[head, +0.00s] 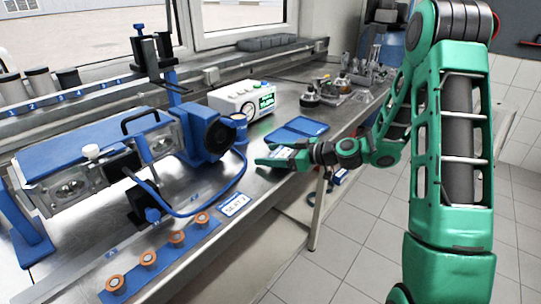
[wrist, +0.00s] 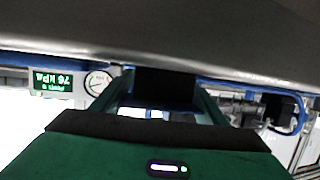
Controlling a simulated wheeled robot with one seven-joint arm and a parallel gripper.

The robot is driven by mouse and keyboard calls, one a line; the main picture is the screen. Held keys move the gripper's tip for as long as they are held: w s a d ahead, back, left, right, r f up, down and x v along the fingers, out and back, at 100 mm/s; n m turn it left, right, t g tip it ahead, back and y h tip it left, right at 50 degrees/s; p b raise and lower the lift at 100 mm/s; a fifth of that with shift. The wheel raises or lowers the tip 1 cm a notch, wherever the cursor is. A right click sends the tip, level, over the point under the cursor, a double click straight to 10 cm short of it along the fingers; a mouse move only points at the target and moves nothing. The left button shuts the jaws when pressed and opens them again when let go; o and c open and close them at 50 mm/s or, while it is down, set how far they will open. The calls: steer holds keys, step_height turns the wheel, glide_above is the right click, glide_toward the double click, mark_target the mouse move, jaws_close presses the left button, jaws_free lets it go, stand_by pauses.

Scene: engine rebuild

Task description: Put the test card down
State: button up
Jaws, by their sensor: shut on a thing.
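My gripper (head: 290,156) is low over the front edge of the steel bench, just in front of the blue trays. The card's face and outline are not clear. I cannot tell whether it touches the bench.
Blue trays (head: 306,126) lie just behind my gripper. A white gauge box (head: 243,101) with a green display stands behind them. A blue clamped rig (head: 100,165) fills the left. A white label card (head: 234,205) and a blue strip (head: 165,262) with several copper-coloured rings lie in front.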

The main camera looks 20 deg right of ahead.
steer(key=shift+f, duration=0.15)
steer(key=shift+c, duration=0.5)
steer(key=o, duration=1.2)
